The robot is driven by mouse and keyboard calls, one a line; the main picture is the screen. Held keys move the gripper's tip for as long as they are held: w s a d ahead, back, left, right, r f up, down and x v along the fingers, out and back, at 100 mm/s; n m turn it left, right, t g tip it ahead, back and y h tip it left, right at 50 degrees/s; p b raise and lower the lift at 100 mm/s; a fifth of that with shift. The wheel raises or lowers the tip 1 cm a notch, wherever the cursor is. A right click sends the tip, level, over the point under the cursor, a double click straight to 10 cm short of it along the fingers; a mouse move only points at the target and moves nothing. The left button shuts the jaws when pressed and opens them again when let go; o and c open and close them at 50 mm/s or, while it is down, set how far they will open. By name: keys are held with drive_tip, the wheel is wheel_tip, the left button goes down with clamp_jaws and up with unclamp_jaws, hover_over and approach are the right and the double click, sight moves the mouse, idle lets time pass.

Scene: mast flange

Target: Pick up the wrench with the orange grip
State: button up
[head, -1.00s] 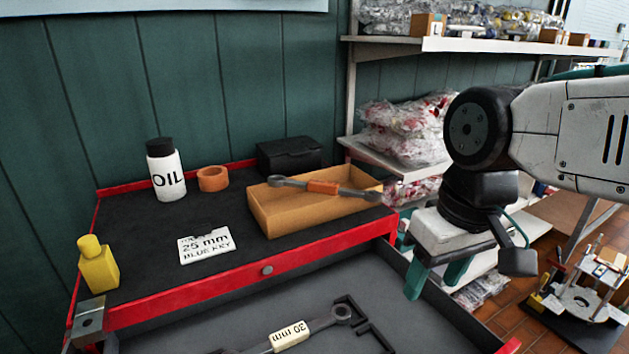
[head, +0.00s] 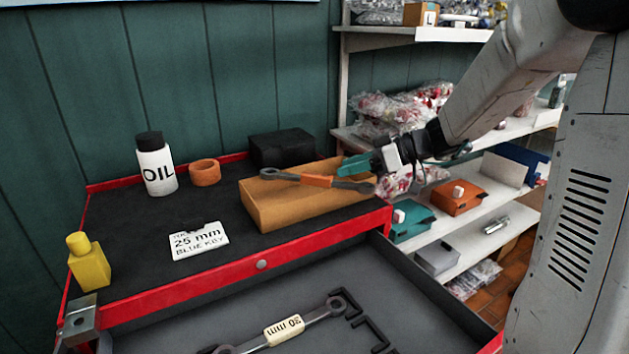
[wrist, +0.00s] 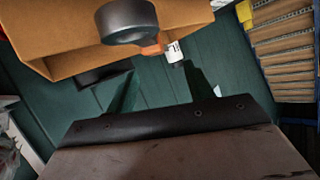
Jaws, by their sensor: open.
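My gripper (head: 352,166) is open, with teal fingers pointing left, close to the wrench's right end in the head view. In the wrist view, a dark ring end of the wrench (wrist: 127,20) looms near, beyond the open fingers (wrist: 160,92), with a bit of orange grip behind it. Nothing shows between the fingers.
An oil bottle (head: 156,166), orange tape roll (head: 204,172), black case (head: 283,148), yellow bottle (head: 88,263) and label card (head: 199,240) stand or lie on the cart top. A second wrench marked 30 mm (head: 284,330) lies in the open drawer. Shelves stand at right.

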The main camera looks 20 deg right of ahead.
sight(321, 175)
drive_tip(key=shift+w+d+f, duration=0.1)
drive_tip(key=shift+w+f, duration=0.05)
drive_tip(key=shift+w, duration=0.25)
drive_tip(key=x, duration=0.7)
drive_tip(key=shift+w+f, duration=0.1)
drive_tip(key=shift+f, duration=0.15)
clamp_jaws()
